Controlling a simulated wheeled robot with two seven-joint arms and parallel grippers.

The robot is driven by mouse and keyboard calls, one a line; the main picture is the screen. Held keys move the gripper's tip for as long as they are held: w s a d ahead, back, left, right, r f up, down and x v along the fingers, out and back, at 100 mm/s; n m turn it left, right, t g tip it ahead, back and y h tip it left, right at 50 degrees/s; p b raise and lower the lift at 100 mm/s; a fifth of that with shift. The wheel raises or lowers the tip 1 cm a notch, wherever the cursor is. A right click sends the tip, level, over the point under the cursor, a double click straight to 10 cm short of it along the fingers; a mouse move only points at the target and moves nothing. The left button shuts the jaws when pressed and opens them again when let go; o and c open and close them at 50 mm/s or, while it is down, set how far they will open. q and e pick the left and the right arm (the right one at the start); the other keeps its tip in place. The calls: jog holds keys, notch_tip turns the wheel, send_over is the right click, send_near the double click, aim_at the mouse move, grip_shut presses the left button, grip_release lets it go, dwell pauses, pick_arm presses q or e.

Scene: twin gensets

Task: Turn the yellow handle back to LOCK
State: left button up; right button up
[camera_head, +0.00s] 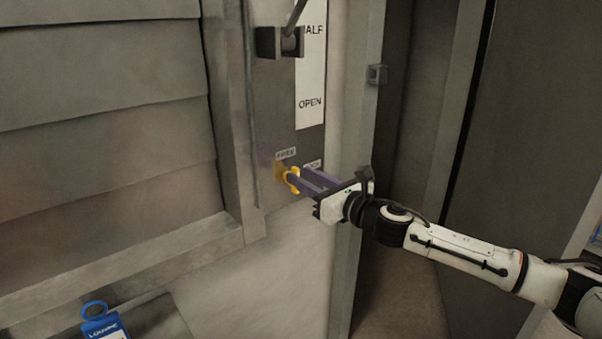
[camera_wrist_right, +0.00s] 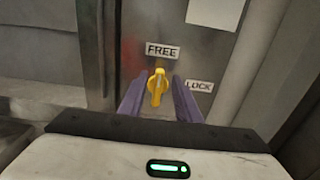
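The yellow handle (camera_head: 291,179) is on the grey panel, below a FREE label (camera_head: 286,154) and left of a LOCK label (camera_head: 312,164). In the right wrist view the yellow handle (camera_wrist_right: 157,87) stands near upright, its upper end toward the FREE label (camera_wrist_right: 162,51); the LOCK label (camera_wrist_right: 199,86) is to its right. My right gripper (camera_head: 304,184) reaches in from the right with its purple fingers at the handle. In the wrist view its fingers (camera_wrist_right: 160,100) are apart, one on each side of the handle, with gaps visible. My left gripper is not in view.
Above is a dark lever block (camera_head: 280,42) beside a white scale strip (camera_head: 311,75) reading HALF and OPEN. Louvre slats (camera_head: 100,110) fill the left. A blue tag (camera_head: 103,325) sits at the lower left. An upright post and a dark gap stand right of the panel.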

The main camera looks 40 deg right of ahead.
jog(key=shift+w+a, duration=0.1)
jog(key=shift+w, duration=0.7)
grip_shut()
